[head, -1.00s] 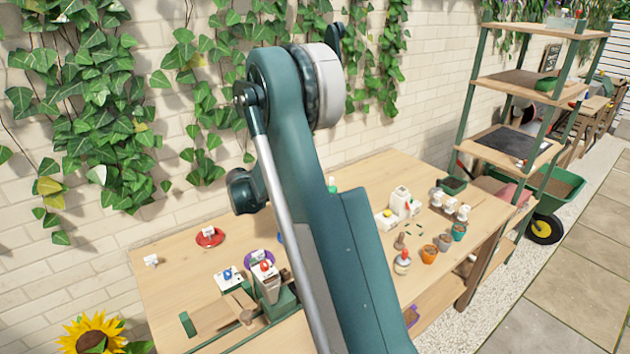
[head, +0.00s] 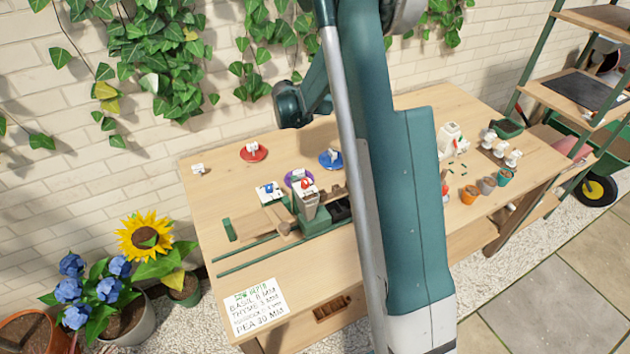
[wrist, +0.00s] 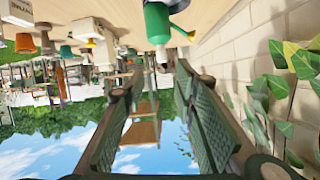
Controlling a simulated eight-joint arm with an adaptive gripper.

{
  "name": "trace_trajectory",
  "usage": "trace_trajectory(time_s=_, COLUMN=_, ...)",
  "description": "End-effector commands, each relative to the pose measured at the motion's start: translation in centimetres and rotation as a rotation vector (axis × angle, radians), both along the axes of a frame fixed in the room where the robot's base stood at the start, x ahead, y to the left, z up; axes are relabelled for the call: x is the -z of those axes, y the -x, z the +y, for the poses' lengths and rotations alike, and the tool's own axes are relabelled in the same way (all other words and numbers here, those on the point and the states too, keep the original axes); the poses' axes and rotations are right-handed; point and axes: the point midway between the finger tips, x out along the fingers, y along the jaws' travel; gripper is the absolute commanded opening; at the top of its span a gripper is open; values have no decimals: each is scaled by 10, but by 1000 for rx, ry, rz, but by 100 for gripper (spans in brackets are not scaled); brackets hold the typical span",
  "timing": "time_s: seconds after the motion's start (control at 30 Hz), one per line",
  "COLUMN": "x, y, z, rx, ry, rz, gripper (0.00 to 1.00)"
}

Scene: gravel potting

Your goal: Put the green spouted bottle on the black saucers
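The green spouted bottle (wrist: 157,22) shows at the top of the wrist view, which is upside down. It has a green body, a pale neck and a side spout with a yellow tip, and stands on the wooden table (wrist: 105,8). My gripper (wrist: 160,76) is open and empty, its two ribbed fingers spread apart. The bottle's neck is beyond the fingertips, roughly in line with the gap; I cannot tell the distance. In the head view my arm hides the bottle and the gripper. I cannot make out black saucers for certain in either view.
Red (head: 253,153), blue (head: 331,160) and purple (head: 291,179) saucers with white tags lie on the table. A green-railed device (head: 322,222) stands at the front. Small pots (head: 469,195) and a white jug (head: 449,136) stand right of my arm. The brick wall (wrist: 236,58) is close.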

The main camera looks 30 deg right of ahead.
Motion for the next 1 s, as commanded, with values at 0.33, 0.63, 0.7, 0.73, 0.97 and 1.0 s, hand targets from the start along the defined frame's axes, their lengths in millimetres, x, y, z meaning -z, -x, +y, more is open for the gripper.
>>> trace_trajectory(time_s=0.33, x=-34, y=28, z=34, rx=-134, ry=-113, rz=117, gripper=29)
trace_trajectory(time_s=0.63, x=-59, y=57, z=70, rx=-276, ry=-206, rz=218, gripper=29)
trace_trajectory(time_s=0.7, x=-64, y=65, z=78, rx=-310, ry=-226, rz=241, gripper=29)
trace_trajectory(time_s=0.73, x=-66, y=69, z=82, rx=-324, ry=-234, rz=250, gripper=29)
trace_trajectory(time_s=0.97, x=-80, y=97, z=111, rx=-441, ry=-292, rz=315, gripper=29)
trace_trajectory(time_s=1.0, x=-82, y=101, z=117, rx=-463, ry=-301, rz=326, gripper=29)
